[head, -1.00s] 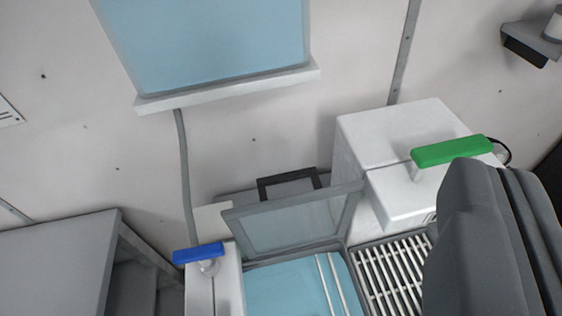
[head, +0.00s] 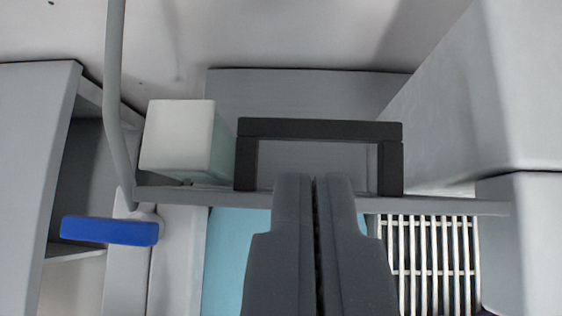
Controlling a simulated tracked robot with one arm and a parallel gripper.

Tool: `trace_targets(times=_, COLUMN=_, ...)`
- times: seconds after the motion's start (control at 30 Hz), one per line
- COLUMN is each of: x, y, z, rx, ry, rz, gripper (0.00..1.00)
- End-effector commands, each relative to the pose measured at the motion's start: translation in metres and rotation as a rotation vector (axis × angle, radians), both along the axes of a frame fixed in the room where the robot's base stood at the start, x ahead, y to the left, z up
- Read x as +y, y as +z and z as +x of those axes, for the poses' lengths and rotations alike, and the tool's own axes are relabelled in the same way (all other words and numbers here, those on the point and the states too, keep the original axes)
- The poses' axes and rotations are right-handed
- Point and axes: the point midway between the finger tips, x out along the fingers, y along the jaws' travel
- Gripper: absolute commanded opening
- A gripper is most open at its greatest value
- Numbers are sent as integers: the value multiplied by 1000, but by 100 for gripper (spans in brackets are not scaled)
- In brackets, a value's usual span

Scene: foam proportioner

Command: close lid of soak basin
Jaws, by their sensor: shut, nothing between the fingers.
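The soak basin (head: 225,270) shows its light blue inside at the lower middle. Its lid (head: 440,204) stands up from the basin and is seen nearly edge-on as a long grey bar. The lid's dark, squared handle (head: 320,129) sticks out on the far side of that bar. My gripper (head: 313,180) is shut and empty. It points forward over the basin, and its tips overlap the lid edge and the handle's opening in the picture. I cannot tell whether they touch. My gripper hides part of the basin and the middle of the lid edge.
A blue lever handle (head: 110,231) is left of the basin. A pale box (head: 178,138) stands behind it, beside a grey pipe (head: 114,80). A slatted rack (head: 432,255) and a large white housing (head: 500,110) are on the right. A grey cabinet (head: 35,150) is at far left.

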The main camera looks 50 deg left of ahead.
Motion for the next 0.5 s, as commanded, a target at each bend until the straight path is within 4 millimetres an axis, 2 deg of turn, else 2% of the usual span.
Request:
trace_targets(times=0.27, x=13, y=-23, z=19, rx=2, ry=0, rz=-1, gripper=0)
trace_targets(times=0.5, x=29, y=-52, z=42, rx=3, ry=0, rz=-2, gripper=0)
